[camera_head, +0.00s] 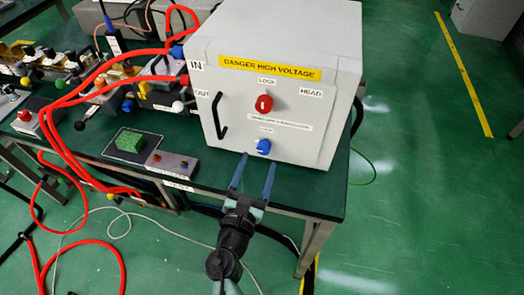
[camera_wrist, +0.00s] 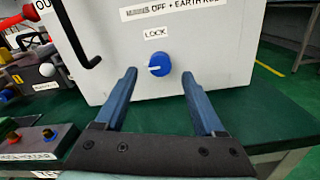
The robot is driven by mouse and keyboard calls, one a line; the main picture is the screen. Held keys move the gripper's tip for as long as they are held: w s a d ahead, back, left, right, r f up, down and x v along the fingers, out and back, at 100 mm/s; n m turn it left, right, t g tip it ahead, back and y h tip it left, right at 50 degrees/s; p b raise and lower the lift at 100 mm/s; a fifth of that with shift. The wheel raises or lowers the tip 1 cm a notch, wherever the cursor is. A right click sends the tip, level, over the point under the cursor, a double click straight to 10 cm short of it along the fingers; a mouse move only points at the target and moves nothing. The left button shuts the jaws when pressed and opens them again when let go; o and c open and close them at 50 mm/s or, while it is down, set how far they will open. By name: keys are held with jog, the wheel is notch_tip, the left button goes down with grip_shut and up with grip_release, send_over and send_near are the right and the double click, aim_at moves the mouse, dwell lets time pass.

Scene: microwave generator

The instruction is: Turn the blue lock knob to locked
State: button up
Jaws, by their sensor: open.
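The blue lock knob (camera_head: 264,147) is on the lower front face of the white high-voltage box (camera_head: 205,105). In the wrist view the knob (camera_wrist: 159,64) sits under a "LOCK" label, and its white pointer mark points left. My gripper (camera_head: 257,157) is open and empty just in front of and below the knob. In the wrist view the two blue fingers of my gripper (camera_wrist: 161,72) point toward the box, one on each side of the knob in the picture. No contact with the knob can be seen.
A red knob (camera_head: 264,103) is above the blue one. A black handle (camera_head: 218,116) sticks out at the face's left. A small button box (camera_head: 171,164) and a green block (camera_head: 130,141) are left on the green table (camera_head: 310,190). Red cables (camera_head: 70,100) run further left.

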aim_at(263, 151)
jog(key=shift+x, duration=2.35)
grip_shut()
